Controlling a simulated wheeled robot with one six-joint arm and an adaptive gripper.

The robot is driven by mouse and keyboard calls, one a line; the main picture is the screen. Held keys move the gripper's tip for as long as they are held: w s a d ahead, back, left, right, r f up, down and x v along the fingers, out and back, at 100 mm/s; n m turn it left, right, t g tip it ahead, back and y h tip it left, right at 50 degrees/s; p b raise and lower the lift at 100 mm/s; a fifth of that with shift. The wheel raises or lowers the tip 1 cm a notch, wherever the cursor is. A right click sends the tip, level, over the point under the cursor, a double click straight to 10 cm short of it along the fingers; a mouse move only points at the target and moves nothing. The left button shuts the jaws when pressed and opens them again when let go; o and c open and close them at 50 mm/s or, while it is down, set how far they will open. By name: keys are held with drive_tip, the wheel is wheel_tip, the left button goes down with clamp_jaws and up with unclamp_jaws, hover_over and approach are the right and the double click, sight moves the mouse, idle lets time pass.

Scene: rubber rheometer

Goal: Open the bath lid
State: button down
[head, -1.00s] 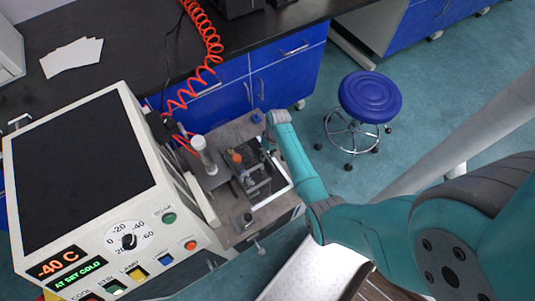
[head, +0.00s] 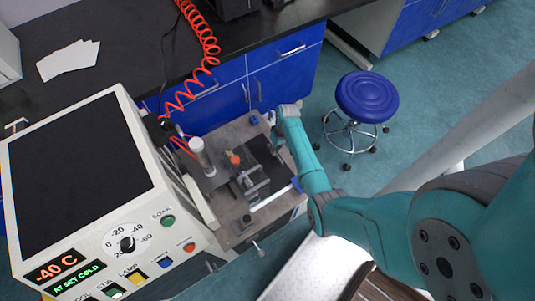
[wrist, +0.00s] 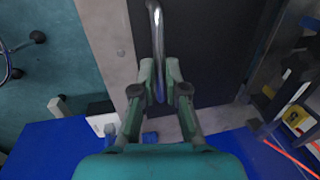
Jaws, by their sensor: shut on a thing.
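The dark bath lid (wrist: 215,50) fills the upper middle of the wrist view. A curved metal handle (wrist: 156,28) stands along its left side. My gripper (wrist: 160,82) is shut on this handle, with one finger on each side of it. In the head view the dark lid (head: 262,152) shows behind the clamp fixture on the bath's grey top. My gripper (head: 276,142) is at its right edge there, small and partly hidden by my wrist. I cannot tell the lid's exact tilt.
The control box (head: 75,180) reads -40 C and stands left of the bath. A clear cylinder (head: 201,157) and a metal fixture (head: 250,180) stand on the bath top. A red coiled hose (head: 205,40) hangs behind. A blue stool (head: 367,97) stands right, on open floor.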

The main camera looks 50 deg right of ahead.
drive_tip(key=s+d, duration=0.3)
drive_tip(key=d, duration=0.8)
drive_tip(key=shift+s+d, duration=0.1)
drive_tip(key=c, duration=1.2)
unclamp_jaws()
wheel_tip(320, 180, up, 12)
drive_tip(key=d, duration=0.2)
drive_tip(key=shift+s+d, duration=0.15)
drive_tip(key=shift+s, duration=0.2)
drive_tip(key=shift+f, duration=0.15)
